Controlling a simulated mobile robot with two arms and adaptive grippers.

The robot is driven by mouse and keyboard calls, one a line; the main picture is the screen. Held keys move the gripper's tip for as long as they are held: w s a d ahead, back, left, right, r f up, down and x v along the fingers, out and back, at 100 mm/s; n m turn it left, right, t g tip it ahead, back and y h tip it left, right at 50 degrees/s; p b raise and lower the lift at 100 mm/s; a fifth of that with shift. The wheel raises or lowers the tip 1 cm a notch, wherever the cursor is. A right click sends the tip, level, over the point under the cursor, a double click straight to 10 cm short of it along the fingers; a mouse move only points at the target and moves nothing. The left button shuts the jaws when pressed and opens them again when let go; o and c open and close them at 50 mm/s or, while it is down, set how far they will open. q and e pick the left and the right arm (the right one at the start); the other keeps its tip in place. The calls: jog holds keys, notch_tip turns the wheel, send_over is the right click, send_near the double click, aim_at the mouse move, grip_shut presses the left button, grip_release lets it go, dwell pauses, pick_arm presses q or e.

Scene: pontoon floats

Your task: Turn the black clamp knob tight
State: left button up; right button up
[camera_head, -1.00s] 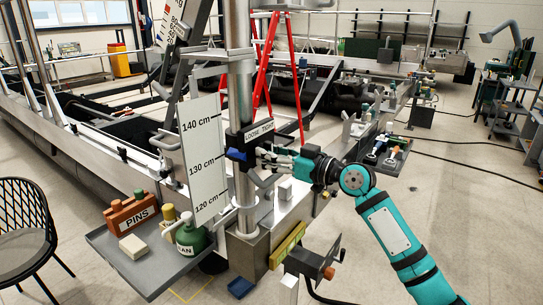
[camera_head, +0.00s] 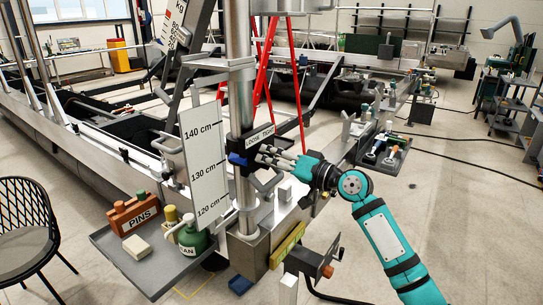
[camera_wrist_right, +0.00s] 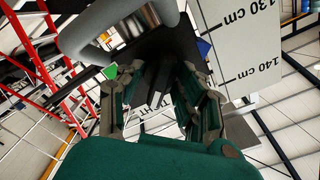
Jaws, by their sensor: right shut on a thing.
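The black clamp (camera_head: 246,143) sits around the upright steel post, under a plate marked LOOSE and TIGHT (camera_head: 260,134). My right gripper (camera_head: 263,156) reaches the clamp from the right and is shut on the black clamp knob. In the right wrist view, the two fingers of this gripper (camera_wrist_right: 157,98) stand either side of the dark knob (camera_wrist_right: 154,78). The fingers hide much of the knob in the head view, and its exact turn position cannot be told. A blue part (camera_head: 237,159) shows at the clamp's left side. My left gripper is not in view.
A height scale board (camera_head: 203,160) stands left of the post (camera_head: 239,95). A tray (camera_head: 150,270) below holds a PINS box (camera_head: 137,214) and a green can (camera_head: 194,238). A red ladder (camera_head: 299,85) stands behind. The floor at right is mostly clear.

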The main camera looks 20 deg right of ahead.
jog(key=shift+r+m, duration=0.3)
jog(key=shift+m, duration=0.3)
jog(key=o, duration=1.2)
jog(key=shift+f, duration=0.15)
jog(key=shift+s+d+f, duration=0.1)
jog(key=shift+s+d, duration=0.1)
jog(key=v, duration=1.1)
jog(key=shift+s+d, duration=0.15)
jog(key=shift+s, duration=0.05)
